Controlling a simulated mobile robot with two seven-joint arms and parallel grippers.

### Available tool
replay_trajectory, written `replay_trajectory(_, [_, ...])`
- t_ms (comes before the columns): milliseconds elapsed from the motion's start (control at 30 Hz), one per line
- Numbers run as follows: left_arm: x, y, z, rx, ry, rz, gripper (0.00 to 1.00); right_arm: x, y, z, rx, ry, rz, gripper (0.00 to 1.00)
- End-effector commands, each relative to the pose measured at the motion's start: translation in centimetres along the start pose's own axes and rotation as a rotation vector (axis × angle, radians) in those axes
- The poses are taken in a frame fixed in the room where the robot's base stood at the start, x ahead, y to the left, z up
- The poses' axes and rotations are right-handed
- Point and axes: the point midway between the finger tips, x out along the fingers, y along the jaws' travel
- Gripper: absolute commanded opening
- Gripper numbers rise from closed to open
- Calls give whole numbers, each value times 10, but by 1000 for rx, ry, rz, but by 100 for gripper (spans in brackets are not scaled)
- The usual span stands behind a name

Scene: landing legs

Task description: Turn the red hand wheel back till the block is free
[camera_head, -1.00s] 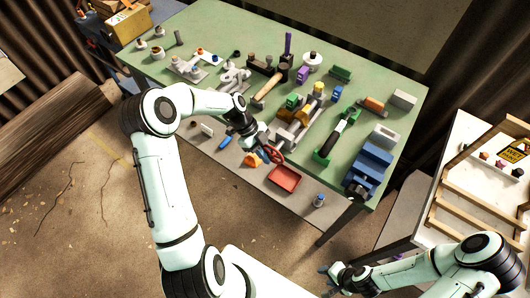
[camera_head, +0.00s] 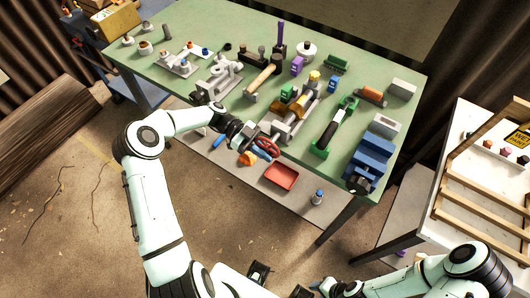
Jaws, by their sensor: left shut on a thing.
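The red hand wheel (camera_head: 269,146) sits at the front end of a grey screw clamp (camera_head: 293,120) on the green bench's front edge. My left gripper (camera_head: 262,149) is shut on the red hand wheel, from its left side, and hides part of it. I cannot tell how tightly the clamp holds either. My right gripper (camera_head: 326,287) is low at the bottom edge, far from the bench, and too small to read.
A red tray (camera_head: 281,177) and a small bottle (camera_head: 318,197) stand on the lower shelf just right of the wheel. A blue vise (camera_head: 370,160) and a green-framed tool (camera_head: 333,130) stand to the right. The floor in front is clear.

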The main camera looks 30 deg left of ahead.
Motion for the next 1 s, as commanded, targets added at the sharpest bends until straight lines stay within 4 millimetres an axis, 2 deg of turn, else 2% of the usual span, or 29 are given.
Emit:
replay_trajectory(467, [2,-1,-3,3,21,0,0,2,1,0,0,-1,0,43])
replay_trajectory(500, [2,-1,-3,3,21,1,20,2,1,0,0,-1,0,43])
replay_trajectory(567, [2,-1,-3,2,20,1,37,2,1,0,0,-1,0,43])
replay_trajectory(867, [1,0,-2,0,18,1,37,2,1,0,0,-1,0,43])
replay_trajectory(1000, [-2,0,-12,1,16,1,37,3,1,1,0,-1,0,43])
